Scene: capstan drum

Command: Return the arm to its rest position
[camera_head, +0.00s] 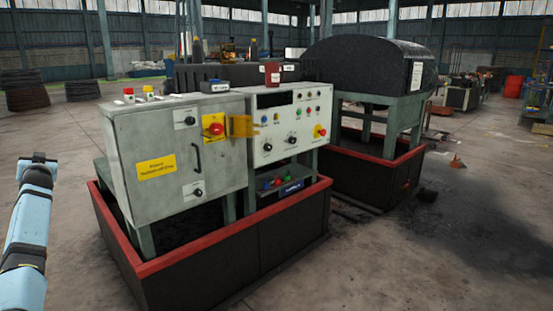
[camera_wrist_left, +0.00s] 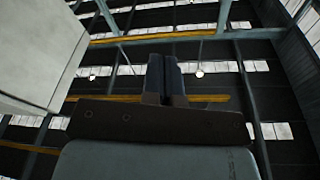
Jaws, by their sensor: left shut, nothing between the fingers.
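My left arm (camera_head: 28,230) shows at the left edge of the head view, blue with dark joints, raised beside the grey control cabinet and apart from it. Its gripper is not visible in the head view. In the left wrist view my left gripper (camera_wrist_left: 165,80) points up toward the roof, its two dark fingers together with nothing between them. My right arm and gripper are in neither view.
A grey cabinet (camera_head: 135,130) with a red-and-yellow switch (camera_head: 213,127) and a control panel (camera_head: 290,150) stand inside a red-rimmed base (camera_head: 230,245). A dark drum (camera_head: 370,65) stands behind. A pale surface (camera_wrist_left: 40,50) is close at left in the wrist view. Floor at right is open.

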